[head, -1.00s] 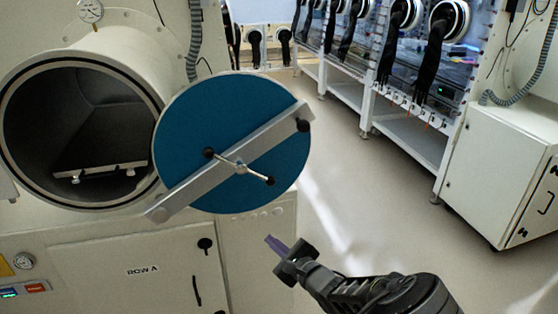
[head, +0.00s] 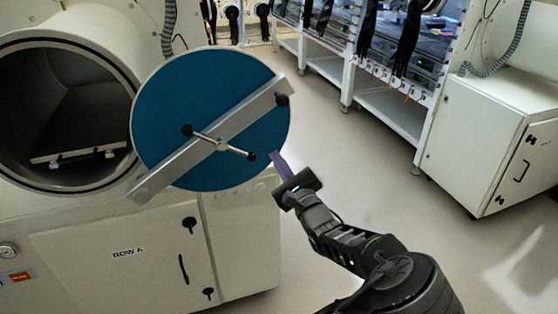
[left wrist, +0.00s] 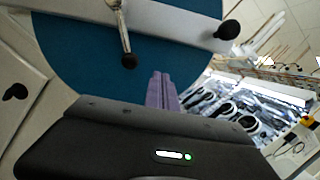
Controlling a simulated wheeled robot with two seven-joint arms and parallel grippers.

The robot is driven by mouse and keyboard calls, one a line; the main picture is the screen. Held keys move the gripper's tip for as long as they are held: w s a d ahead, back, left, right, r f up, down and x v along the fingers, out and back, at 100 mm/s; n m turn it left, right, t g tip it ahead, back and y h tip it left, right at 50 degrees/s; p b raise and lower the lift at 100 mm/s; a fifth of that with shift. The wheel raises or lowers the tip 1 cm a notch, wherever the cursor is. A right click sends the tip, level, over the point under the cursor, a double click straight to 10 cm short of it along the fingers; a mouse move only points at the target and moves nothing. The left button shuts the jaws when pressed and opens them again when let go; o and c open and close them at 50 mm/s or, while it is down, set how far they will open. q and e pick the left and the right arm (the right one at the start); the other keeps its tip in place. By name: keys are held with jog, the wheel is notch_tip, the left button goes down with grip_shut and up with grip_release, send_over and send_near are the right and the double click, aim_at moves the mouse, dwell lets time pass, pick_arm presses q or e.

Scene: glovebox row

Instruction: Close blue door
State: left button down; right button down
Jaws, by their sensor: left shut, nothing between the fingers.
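The blue door (head: 248,90) is a round disc with a diagonal silver bar and a black-knobbed handle (head: 220,145). It stands open, to the right of the round chamber opening (head: 62,182), whose dark inside shows. My left gripper (head: 277,160) has purple fingers, shut and empty. Its tips are by the door's lower right edge; I cannot tell whether they touch. In the left wrist view the shut fingers (left wrist: 161,90) overlap the lower right part of the blue door (left wrist: 85,60), with the handle to the left. My right gripper is not in view.
The white cabinet marked ROW A (head: 130,268) stands below the chamber. A metal tray (head: 80,154) lies inside the opening. At the right stand a white cabinet (head: 470,150) and gloveboxes with black gloves (head: 408,45). The floor (head: 370,190) between is clear.

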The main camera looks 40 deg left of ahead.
pick_arm(q)
jog(key=p, duration=0.1)
send_near(259, 132)
notch_tip(259, 132, up, 2)
jog(key=a, duration=0.3)
jog(key=r, duration=0.1)
jog(key=r+p, duration=0.1)
jog(key=a+r, duration=0.1)
jog(key=shift+s+r, duration=0.35)
jog(key=shift+r+p, duration=0.15)
jog(key=shift+p, duration=0.15)
